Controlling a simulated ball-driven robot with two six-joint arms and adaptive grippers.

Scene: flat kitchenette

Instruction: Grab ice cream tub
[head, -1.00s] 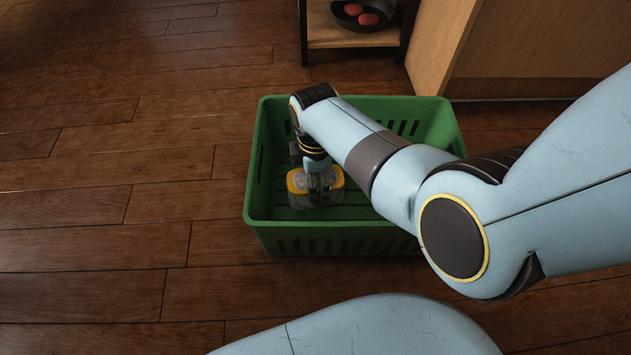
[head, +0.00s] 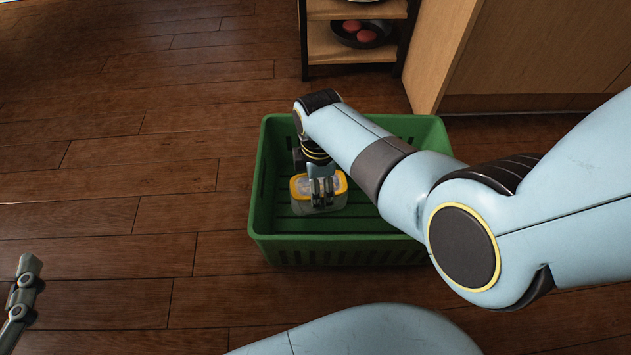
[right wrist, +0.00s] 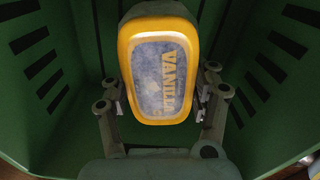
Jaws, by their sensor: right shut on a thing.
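The ice cream tub (head: 300,186) has a yellow-rimmed lid and a paler body. It is inside the green crate (head: 340,254), toward its left side. The right wrist view shows the tub (right wrist: 162,75) from above, with "VANILLA" on its lid. My right gripper (head: 322,194) reaches down into the crate and is shut on the tub, one finger on each side. I cannot tell whether the tub touches the crate floor. Part of my left gripper (head: 22,285) shows at the lower left edge, away from the crate; its opening cannot be made out.
A shelf unit (head: 350,48) holding a dark pan (head: 362,36) with reddish round items stands behind the crate. A wooden cabinet (head: 540,55) is at the back right. The wooden floor left of the crate is clear. My right arm covers the crate's right part.

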